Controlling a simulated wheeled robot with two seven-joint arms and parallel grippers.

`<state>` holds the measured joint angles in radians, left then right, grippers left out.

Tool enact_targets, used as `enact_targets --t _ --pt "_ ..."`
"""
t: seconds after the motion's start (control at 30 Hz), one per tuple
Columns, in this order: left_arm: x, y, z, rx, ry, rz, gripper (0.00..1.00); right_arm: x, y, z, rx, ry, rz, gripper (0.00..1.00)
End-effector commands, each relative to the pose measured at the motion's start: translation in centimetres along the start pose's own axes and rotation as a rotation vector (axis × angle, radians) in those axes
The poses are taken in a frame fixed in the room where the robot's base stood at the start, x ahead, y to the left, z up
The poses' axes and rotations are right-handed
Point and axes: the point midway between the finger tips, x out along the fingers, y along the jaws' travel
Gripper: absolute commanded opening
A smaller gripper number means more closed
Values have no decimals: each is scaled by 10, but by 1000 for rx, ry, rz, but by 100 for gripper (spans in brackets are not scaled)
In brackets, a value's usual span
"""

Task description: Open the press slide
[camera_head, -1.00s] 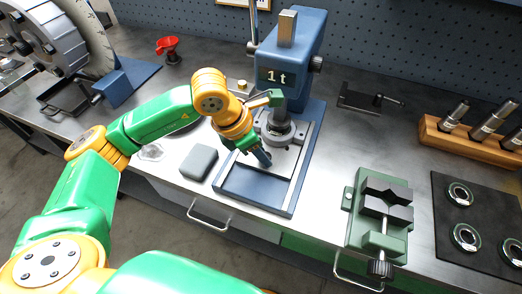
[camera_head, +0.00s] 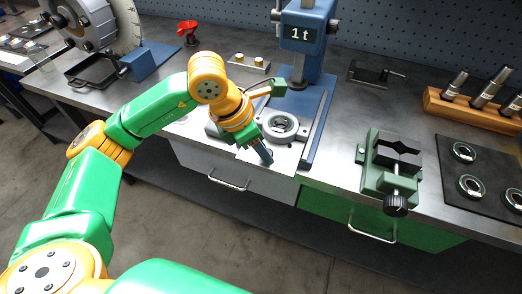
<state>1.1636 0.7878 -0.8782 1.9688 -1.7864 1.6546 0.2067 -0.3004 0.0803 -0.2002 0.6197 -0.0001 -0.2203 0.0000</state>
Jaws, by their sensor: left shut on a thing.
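The blue press (camera_head: 303,40) marked "1t" stands at the back of the steel bench. Its press slide (camera_head: 288,151) is a pale plate drawn out toward me over the blue base, with a grey ring-shaped fixture (camera_head: 281,127) on it. The fixture sits forward of the ram, clear of it. My left gripper (camera_head: 264,157) points down at the slide's front left edge and is shut on the slide; the exact grip point is small and partly hidden. My right gripper is not in view.
A green vise (camera_head: 390,165) stands to the right of the press. A black mat (camera_head: 480,190) with several rings and a wooden rack (camera_head: 475,110) lie farther right. A grey block partly shows behind my left gripper. A red funnel (camera_head: 188,30) stands back left.

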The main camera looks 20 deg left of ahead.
Motion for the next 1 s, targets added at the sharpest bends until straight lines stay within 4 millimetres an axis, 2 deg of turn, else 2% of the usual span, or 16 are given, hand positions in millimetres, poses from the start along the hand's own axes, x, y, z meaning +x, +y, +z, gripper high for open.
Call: enact_targets --t 0.13,0.17,0.2,0.27,0.57,0.67,0.83,1.0 --pt "-1 0 1 0 -4 1 0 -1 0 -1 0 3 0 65" --pt "-1 0 1 0 -4 1 42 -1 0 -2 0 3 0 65" --pt "-1 0 1 0 -4 1 53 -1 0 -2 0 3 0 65" --pt "-1 0 1 0 -4 1 67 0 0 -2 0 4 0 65" --pt "-2 0 1 0 -3 1 67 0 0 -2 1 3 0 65" --pt "-16 1 1 1 -6 3 67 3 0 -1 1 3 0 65" --pt "-53 1 1 0 -7 4 67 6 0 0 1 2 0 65" --pt "-71 0 1 0 -3 2 67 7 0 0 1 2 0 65"
